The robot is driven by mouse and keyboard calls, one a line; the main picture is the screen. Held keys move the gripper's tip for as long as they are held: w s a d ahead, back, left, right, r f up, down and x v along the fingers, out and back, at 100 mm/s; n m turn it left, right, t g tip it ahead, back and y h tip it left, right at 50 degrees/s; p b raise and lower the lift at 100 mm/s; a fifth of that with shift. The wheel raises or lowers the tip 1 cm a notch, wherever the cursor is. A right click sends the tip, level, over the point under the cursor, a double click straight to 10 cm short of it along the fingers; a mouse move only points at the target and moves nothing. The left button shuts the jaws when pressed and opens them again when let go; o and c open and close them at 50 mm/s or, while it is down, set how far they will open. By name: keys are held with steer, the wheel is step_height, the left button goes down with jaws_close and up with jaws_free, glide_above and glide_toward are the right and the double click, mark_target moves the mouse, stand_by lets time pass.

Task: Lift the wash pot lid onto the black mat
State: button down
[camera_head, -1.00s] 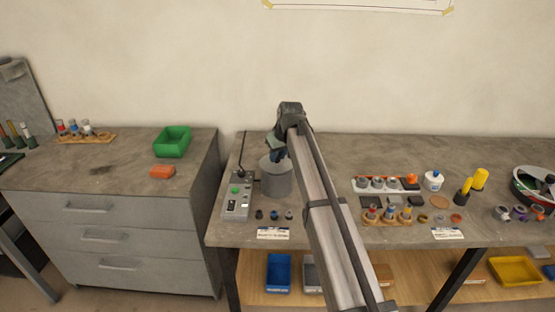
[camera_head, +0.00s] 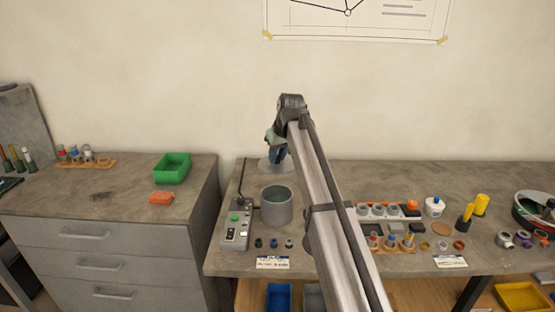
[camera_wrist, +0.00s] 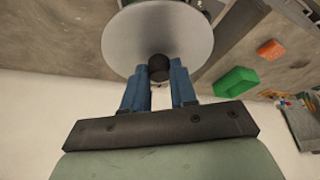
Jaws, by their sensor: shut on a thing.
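The wash pot (camera_head: 277,207) is a grey cylinder standing open on the bench, its inside visible. My gripper (camera_head: 277,156) is above and behind the pot in the head view. In the wrist view my gripper's blue fingers (camera_wrist: 159,74) are shut on the dark knob of the lid (camera_wrist: 130,35), a pale grey disc. The lid also shows under the gripper in the head view (camera_head: 266,166), clear of the pot. A small dark square, perhaps the black mat (camera_head: 421,228), lies on the bench to the right of my arm.
A control box (camera_head: 235,232) with a green button stands directly left of the pot. Several small knobs (camera_head: 274,243) lie in front of it. Right of my arm are a row of fittings (camera_head: 380,210), a white bottle (camera_head: 433,207) and yellow cylinders (camera_head: 481,204). A green bin (camera_head: 172,168) sits on the left cabinet.

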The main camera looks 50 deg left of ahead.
steer(key=shift+r, duration=0.2)
steer(key=shift+w+d+f+m+t+h, duration=0.3)
steer(key=shift+d+f+m, duration=0.7)
steer(key=shift+d+f, duration=2.4)
steer(key=shift+w+d+f+m+t+h, duration=0.1)
steer(key=shift+d+f+m+t, duration=0.6)
steer(key=shift+d+f, duration=2.7)
steer(key=shift+w+d+f+m+h, duration=0.15)
steer(key=shift+d+f+m, duration=1.15)
steer(key=shift+d+f, duration=2.1)
steer(key=shift+s+f, duration=0.1)
steer(key=shift+f, duration=0.35)
steer(key=c, duration=0.8)
jaws_free()
steer(key=shift+o, duration=0.7)
steer(key=shift+r, duration=0.25)
